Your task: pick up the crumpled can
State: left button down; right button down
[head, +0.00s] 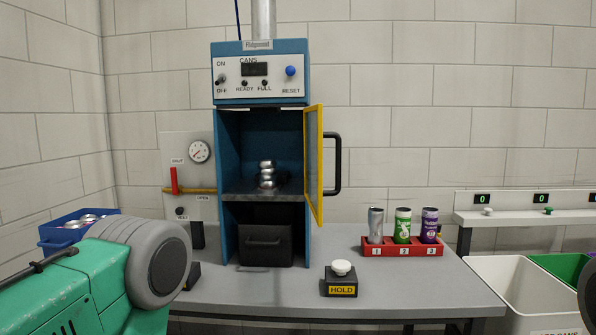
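A crumpled silver can (267,175) stands upright on the shelf inside the blue machine (229,150), its sides squashed into ridges. The machine's yellow-framed door (314,165), with a black handle, is swung open, so the can is in plain sight. My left arm reaches in at the lower left, but its gripper is not in view. My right gripper is not in view either; only a dark sliver, perhaps of my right arm, shows at the right edge.
A red rack (403,251) holds a silver, a green and a purple can. A HOLD button box (341,279) stands at the grey table's (400,295) front. A blue bin (58,230) of cans is left; white (513,282) and green bins (563,266) are right. A black drawer (265,244) sits below the shelf.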

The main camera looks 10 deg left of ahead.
aim_at(267, 170)
jog(key=i+l+u, duration=0.2)
jog(key=u, duration=0.25)
jog(key=i+l+u, duration=0.1)
jog(key=l+u, duration=0.3)
jog(key=i+l+u, duration=0.1)
jog(key=l+u, duration=0.2)
jog(key=u, duration=0.15)
